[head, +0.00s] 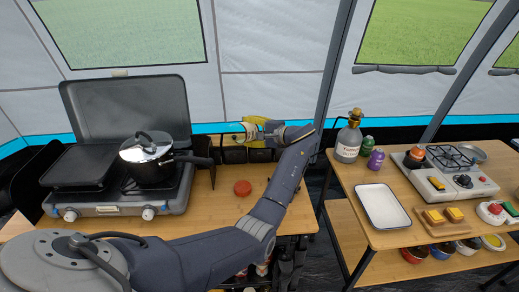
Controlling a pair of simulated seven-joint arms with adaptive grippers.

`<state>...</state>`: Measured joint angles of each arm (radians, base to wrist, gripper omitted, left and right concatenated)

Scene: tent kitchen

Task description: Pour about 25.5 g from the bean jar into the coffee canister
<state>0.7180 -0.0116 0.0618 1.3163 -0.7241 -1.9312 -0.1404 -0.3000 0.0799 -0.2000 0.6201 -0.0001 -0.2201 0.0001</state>
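My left arm comes in from the lower left and reaches across the table to its back edge. Its gripper (258,131) is small and partly hidden by its own wrist there. A yellow object (260,121) shows at the gripper; I cannot tell whether it is held, or whether it is the bean jar. Just below and behind stands a row of dark containers (235,154); I cannot tell whether one is the coffee canister. A round red lid-like piece (242,188) lies on the table in front of them. My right gripper is not in view.
A camp stove (110,208) with a raised lid and a pressure cooker (147,158) fills the left of the table. The right table holds a grey bottle (347,145), a white tray (382,206) and a small burner (447,180). A gap separates the tables.

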